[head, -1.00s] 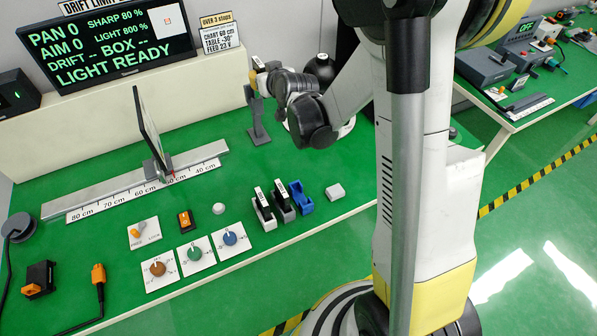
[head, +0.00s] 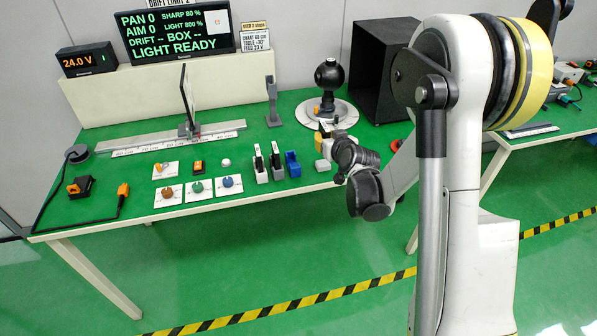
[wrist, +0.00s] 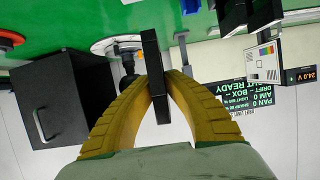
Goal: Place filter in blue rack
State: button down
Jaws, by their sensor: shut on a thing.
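My gripper (wrist: 155,85) has its yellow fingers shut on a thin dark filter (wrist: 152,60), seen nearly edge-on in the wrist view. In the head view my gripper (head: 325,137) is above the right part of the green bench, to the right of the blue rack (head: 293,167) and apart from it. The blue rack stands near the front edge and looks empty. To its left, a dark rack (head: 277,166) and a white rack (head: 260,169) each hold a dark filter with a white label. My wrist partly hides the held filter in the head view.
A black ball on a round base (head: 330,80) and a large black box (head: 385,70) stand behind. An empty grey stand (head: 272,105) is farther back. Knob plates (head: 197,188) lie left.

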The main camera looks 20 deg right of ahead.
jog(key=w+a+f+b, duration=0.2)
jog(key=f, duration=0.1)
jog(key=w+a+f+b, duration=0.2)
jog(key=a+f, duration=0.1)
jog(key=f, duration=0.1)
jog(key=w+a+f+b, duration=0.2)
jog(key=w+a+f, duration=0.1)
jog(key=f, duration=0.1)
jog(key=shift+w+a, duration=0.1)
jog(key=shift+a, duration=0.05)
jog(key=shift+r, duration=0.25)
jog(key=shift+f, duration=0.2)
jog(key=c, duration=1.5)
grip_release()
jog(key=shift+c, duration=0.2)
jog(key=shift+r, duration=0.1)
